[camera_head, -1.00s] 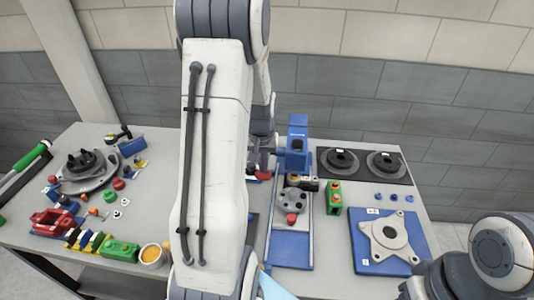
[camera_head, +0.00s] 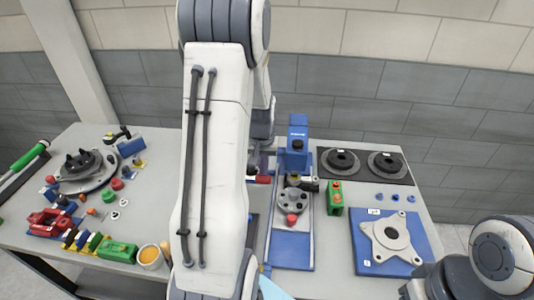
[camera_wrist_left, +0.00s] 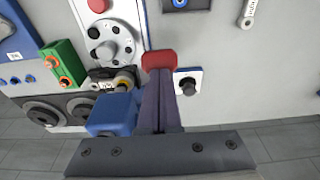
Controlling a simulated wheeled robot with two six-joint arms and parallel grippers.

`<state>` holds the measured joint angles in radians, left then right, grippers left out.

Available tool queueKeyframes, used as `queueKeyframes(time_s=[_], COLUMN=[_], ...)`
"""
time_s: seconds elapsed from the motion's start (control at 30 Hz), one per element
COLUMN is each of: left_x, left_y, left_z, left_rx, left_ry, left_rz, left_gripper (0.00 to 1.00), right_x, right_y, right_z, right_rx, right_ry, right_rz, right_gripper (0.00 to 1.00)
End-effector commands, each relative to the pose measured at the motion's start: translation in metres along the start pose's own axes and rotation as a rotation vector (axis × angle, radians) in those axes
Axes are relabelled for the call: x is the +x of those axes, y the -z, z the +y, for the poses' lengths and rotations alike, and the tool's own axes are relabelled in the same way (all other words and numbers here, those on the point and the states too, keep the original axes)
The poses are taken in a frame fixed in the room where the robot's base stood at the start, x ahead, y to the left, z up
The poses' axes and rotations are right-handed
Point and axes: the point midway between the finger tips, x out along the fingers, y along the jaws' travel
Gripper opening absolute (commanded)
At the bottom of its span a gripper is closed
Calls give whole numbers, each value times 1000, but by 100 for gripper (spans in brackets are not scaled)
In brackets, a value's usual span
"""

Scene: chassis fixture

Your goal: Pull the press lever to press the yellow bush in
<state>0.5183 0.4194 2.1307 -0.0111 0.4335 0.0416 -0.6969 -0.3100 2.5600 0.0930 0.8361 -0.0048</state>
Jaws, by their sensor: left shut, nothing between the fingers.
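The blue press (camera_head: 297,140) stands at the middle back of the table. Its blue head shows in the left wrist view (camera_wrist_left: 112,115). A red grip, seemingly the lever's (camera_head: 263,179), lies left of the press. It also shows in the left wrist view (camera_wrist_left: 158,60), at the tips of my left gripper (camera_wrist_left: 160,78). The fingers are shut with nothing between them; I cannot tell whether they touch the grip. A yellowish ring, likely the bush (camera_wrist_left: 123,83), shows beside the press head, partly hidden. My right gripper is out of view; only its arm shows.
A round grey fixture with holes (camera_head: 292,201) and a red knob (camera_head: 291,220) sits before the press. A green button box (camera_head: 334,198) stands to its right. A blue plate with a grey flange (camera_head: 391,238) lies further right. Several loose parts crowd the left side.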

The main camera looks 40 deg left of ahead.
Motion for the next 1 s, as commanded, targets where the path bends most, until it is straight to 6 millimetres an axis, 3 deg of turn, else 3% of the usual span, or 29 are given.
queueKeyframes(time_s=[0.23,0.67,1.0], left_x=[12,14,26], left_y=[-9,-10,-9], left_z=[0,0,0], left_rx=[0,1,0], left_ry=[1,1,1], left_rz=[-14,-18,-16], left_gripper=[0,0,0], right_x=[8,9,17], right_y=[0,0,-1], right_z=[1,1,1], right_rx=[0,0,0], right_ry=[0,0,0], right_rz=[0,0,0], right_gripper=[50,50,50])
